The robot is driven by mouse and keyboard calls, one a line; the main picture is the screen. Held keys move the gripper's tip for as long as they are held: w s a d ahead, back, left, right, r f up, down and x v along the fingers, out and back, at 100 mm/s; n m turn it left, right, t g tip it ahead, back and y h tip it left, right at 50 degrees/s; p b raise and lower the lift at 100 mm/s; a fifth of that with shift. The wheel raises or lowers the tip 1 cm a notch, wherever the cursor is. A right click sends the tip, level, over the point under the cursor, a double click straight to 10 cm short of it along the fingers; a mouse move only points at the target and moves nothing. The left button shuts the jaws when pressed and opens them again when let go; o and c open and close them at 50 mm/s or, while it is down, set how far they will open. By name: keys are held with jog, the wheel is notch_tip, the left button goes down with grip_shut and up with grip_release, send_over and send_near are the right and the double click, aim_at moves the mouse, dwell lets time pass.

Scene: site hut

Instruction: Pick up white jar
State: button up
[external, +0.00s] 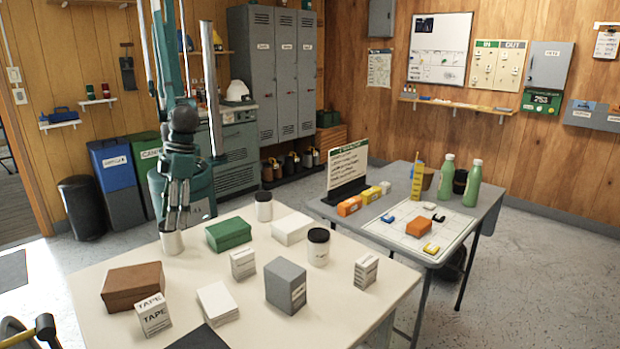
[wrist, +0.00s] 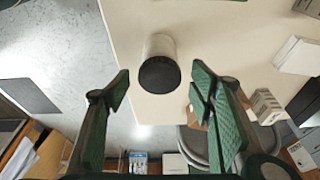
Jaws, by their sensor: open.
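A white jar (external: 172,243) stands upright at the far left edge of the white table, right under my gripper (external: 178,222). In the wrist view the white jar (wrist: 158,44) shows its dark lid toward the camera, between the two fingers of my open gripper (wrist: 160,78). There is a gap on both sides, and no contact shows. In the external view my fingers hide the jar's top. Two more white jars with black lids stand on the table, one near the back edge (external: 264,212) and one right of centre (external: 318,252).
The white table (external: 250,325) also holds a green box (external: 228,234) close to the right of the jar, a brown box (external: 133,287), a grey box (external: 286,286), a tape box (external: 153,315) and several white boxes. A grey table (external: 480,203) stands behind at right.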

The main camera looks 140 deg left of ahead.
aim_at(165, 252)
jog(key=shift+s+d+f+m, duration=0.2)
jog(key=shift+d+f+m, duration=0.2)
jog(key=shift+f+m, duration=0.1)
jog(key=shift+b+x, duration=0.4)
jog(key=shift+x, duration=0.9)
jog(key=shift+f, duration=0.1)
jog(key=shift+b+x, duration=1.1)
jog(key=shift+x, duration=1.4)
jog(key=shift+c, duration=0.2)
jog(key=c, duration=1.1)
